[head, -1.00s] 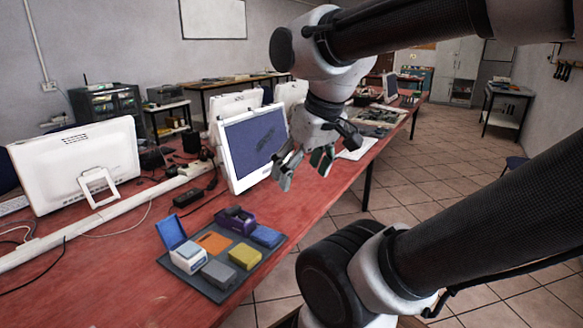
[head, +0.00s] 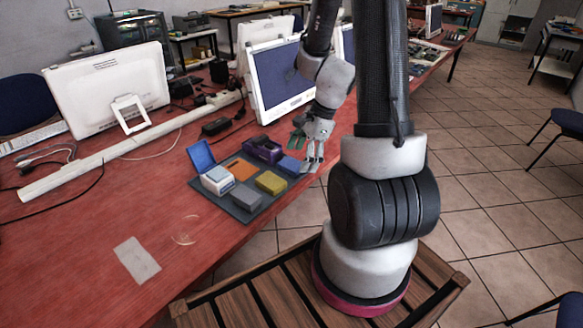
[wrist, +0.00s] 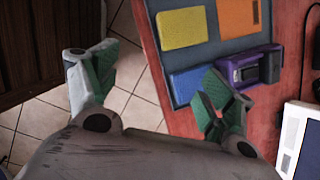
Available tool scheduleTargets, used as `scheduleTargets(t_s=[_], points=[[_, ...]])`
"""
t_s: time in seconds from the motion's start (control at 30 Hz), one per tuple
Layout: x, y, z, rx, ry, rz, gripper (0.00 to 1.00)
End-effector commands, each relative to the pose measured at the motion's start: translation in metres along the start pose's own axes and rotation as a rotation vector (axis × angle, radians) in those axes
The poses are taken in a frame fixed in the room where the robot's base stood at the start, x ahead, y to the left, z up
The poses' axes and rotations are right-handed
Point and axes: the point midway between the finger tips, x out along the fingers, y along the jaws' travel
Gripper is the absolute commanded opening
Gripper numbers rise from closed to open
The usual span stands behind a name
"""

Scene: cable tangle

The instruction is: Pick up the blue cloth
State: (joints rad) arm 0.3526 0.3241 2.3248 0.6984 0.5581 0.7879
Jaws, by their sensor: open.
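The blue cloth (head: 291,166) is a small folded blue block at the right corner of a dark grey mat on the red table. In the wrist view the blue cloth (wrist: 186,85) lies just beyond my right-hand finger, which may hide part of its edge. My gripper (head: 309,158) is open and empty at the table's edge, close beside the cloth. In the wrist view my gripper (wrist: 158,92) has its fingers wide apart, with the table edge and tiled floor between them.
The dark mat (head: 256,207) also holds a yellow cloth (head: 271,183), a grey cloth (head: 245,197), an orange cloth (head: 239,168), a white box with a blue lid (head: 217,179) and a purple holder (head: 263,149). A monitor (head: 280,82) stands behind. The front table is mostly clear.

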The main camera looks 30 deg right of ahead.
Motion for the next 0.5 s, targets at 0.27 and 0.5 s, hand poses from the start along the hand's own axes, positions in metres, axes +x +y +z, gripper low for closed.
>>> scheduleTargets(t_s=[0.27, 0.5], points=[[0.018, -0.059, -0.021, 0.756, 0.01, -0.228, 0.82], [0.025, -0.067, -0.029, 0.992, 0.002, -0.278, 0.82]])
